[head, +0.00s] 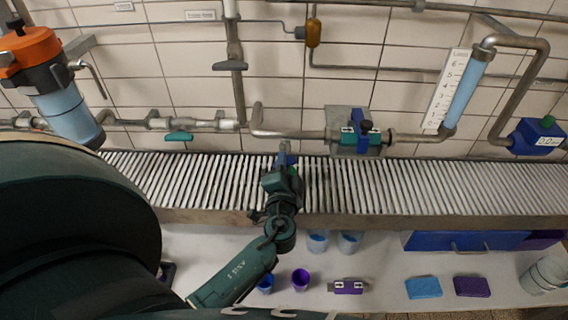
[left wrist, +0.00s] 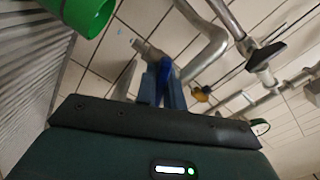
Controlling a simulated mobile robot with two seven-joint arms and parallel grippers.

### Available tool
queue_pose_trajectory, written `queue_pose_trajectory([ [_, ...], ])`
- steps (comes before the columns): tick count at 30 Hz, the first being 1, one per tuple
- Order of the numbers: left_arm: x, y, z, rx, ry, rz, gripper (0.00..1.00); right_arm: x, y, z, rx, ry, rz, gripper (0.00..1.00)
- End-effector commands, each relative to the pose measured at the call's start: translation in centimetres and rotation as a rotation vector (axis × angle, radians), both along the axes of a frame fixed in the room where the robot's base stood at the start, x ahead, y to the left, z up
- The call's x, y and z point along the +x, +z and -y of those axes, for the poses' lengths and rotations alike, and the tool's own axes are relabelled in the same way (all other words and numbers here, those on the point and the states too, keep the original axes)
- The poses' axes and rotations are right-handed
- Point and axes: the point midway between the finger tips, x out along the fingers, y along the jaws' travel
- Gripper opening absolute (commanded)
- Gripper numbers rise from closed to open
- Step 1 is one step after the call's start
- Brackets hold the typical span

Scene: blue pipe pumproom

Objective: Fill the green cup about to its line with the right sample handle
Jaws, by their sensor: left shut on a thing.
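My left gripper (head: 284,160) is at the back of the slatted grating, in front of the pipe along the tiled wall. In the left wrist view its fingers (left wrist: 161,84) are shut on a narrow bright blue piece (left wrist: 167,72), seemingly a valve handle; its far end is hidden. The green cup (left wrist: 88,12) shows at that view's upper left, cut off by the edge. In the head view only a bit of green (head: 294,171) shows beside the gripper. The cup's line and any liquid in it cannot be seen. My right gripper is not in view.
A teal-handled valve (head: 179,137) sits on the pipe to the left, and a teal and blue device (head: 360,135) to the right. Blue (head: 265,284) and purple (head: 301,279) cups stand below the grating (head: 420,185). The grating's right part is clear.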

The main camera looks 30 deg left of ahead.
Motion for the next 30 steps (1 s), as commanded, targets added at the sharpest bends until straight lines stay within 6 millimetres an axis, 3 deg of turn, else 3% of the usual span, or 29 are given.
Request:
queue_pose_trajectory([
  [18,0.04,0.11,0.02,0.342,-0.001,-0.208,0.0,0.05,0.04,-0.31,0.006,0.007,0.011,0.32],
  [30,0.05,0.13,0.01,0.432,-0.001,-0.262,0.0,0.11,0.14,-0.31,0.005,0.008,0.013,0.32],
])
